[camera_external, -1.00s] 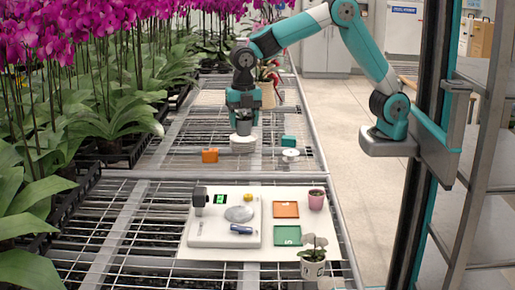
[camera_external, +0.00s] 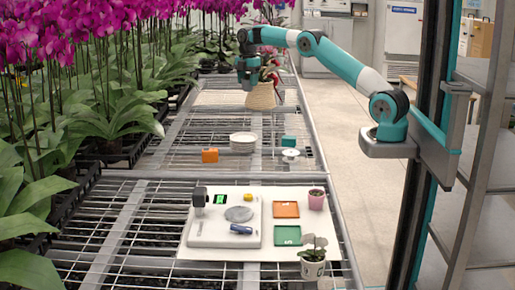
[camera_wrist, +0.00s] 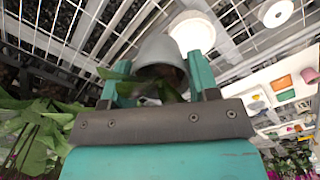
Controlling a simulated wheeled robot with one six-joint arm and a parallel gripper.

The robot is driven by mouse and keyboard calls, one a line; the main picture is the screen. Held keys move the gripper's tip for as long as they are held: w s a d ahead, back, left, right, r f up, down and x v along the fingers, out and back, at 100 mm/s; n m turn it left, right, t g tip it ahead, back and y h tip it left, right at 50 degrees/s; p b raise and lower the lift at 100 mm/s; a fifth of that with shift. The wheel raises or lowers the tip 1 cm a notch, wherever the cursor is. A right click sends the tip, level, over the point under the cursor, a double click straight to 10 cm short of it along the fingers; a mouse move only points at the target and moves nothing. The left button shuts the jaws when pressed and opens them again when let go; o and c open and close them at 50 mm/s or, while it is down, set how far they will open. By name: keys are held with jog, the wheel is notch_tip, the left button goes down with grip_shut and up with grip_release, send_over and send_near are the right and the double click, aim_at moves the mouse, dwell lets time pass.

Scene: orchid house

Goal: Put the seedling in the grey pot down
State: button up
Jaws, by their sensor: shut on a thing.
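My gripper (camera_external: 246,80) is over the far part of the mesh bench, just left of a woven basket, in the external view. It is shut on the grey pot (camera_wrist: 160,49), which shows between the fingers in the wrist view. Green seedling leaves (camera_wrist: 117,73) stick out of the pot's mouth on the gripper side. The pot looks tilted in the wrist view, which may be the camera's angle. The pot is too small in the external view to tell whether it touches the bench.
The woven basket (camera_external: 261,97) stands close beside my gripper. Purple orchids (camera_external: 80,35) line the left. A white board (camera_external: 285,255) lies in front.

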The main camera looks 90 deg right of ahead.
jog(key=s+d+m, duration=0.2)
jog(key=s+d, duration=0.4)
jog(key=d, duration=0.2)
jog(key=f, duration=1)
jog(key=f+b, duration=0.1)
jog(key=f, duration=0.4)
jog(key=shift+s+f, duration=0.3)
jog(key=shift+s, duration=0.1)
jog(key=shift+f, duration=2.5)
jog(key=shift+f, duration=0.1)
jog(key=shift+f, duration=0.15)
jog(key=o, duration=0.9)
jog(key=shift+o, duration=0.2)
notch_tip(320, 180, up, 13)
jog(key=shift+f, duration=0.2)
